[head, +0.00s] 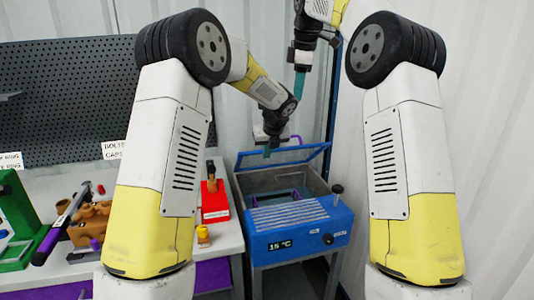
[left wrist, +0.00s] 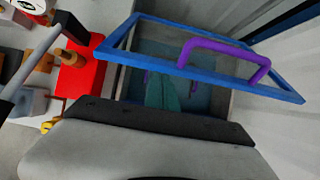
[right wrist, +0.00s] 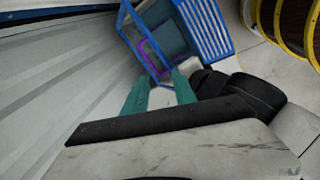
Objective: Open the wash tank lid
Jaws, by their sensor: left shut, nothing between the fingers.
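The blue wash tank (head: 300,222) stands on a frame at centre right, with its inside visible. Its blue-rimmed, clear lid (head: 318,152) is raised at a tilt above the back of the tank. The lid's purple handle (left wrist: 225,47) shows clearly in the left wrist view. My left gripper (head: 268,152) is shut and empty, at the lid's left part; in the left wrist view its teal fingertips (left wrist: 165,88) overlap the lid's near edge, and I cannot tell if they touch. My right gripper (head: 299,84) is open and empty, above and behind the lid.
A table (head: 225,232) at left holds a red box (head: 214,203), a brown pump part (head: 88,225) and a green stand (head: 18,215). A black knob (head: 337,190) stands up at the tank's right corner. A blue post (head: 334,95) and white wall are close behind.

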